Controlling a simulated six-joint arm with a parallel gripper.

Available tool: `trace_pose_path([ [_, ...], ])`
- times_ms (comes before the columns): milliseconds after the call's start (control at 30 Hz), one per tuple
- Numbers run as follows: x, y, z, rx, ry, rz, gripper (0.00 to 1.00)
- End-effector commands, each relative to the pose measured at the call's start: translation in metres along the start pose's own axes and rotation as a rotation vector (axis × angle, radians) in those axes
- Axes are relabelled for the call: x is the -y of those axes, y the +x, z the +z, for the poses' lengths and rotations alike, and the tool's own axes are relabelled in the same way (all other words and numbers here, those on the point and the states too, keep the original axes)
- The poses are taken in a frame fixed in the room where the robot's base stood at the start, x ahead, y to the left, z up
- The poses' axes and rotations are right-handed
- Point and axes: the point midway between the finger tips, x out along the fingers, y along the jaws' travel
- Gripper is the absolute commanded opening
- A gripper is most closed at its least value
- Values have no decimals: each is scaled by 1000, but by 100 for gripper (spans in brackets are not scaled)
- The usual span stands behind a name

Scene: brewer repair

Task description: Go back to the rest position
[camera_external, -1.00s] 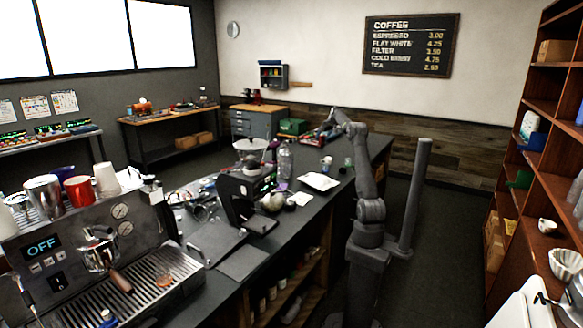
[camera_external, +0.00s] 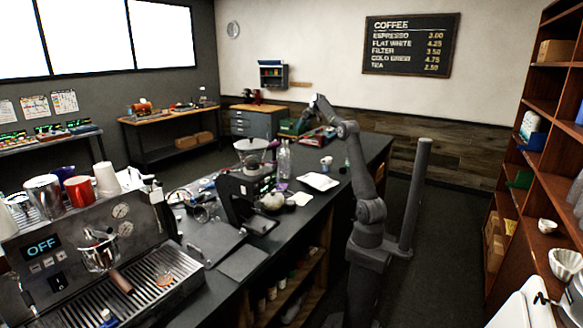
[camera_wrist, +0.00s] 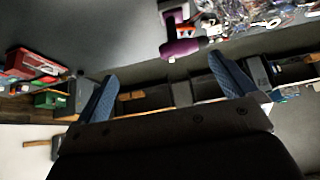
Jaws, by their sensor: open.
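My gripper (camera_external: 312,115) is raised above the far part of the dark counter (camera_external: 250,262), at the end of my bent arm. In the wrist view my gripper (camera_wrist: 165,92) shows two blue textured fingers spread wide apart, with nothing between them. The wrist view looks tilted across the counter, with the wall at lower left.
A brewer (camera_external: 250,185) and a clear bottle (camera_external: 285,158) stand on the counter. A white tray (camera_external: 318,181) lies nearer my arm. An espresso machine (camera_external: 90,255) is at front left. A purple-handled tool (camera_wrist: 180,45) shows in the wrist view. Shelves (camera_external: 545,130) stand at right.

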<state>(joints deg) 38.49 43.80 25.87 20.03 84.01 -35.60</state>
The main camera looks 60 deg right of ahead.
Motion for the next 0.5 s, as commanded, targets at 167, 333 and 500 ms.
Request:
trace_pose_path([
  [167, 34, -1, -16, 0, -46, -29, 100],
  [333, 66, -1, -29, 1, -86, -54, 100],
  [500, 97, 8, -38, 2, -112, -73, 100],
])
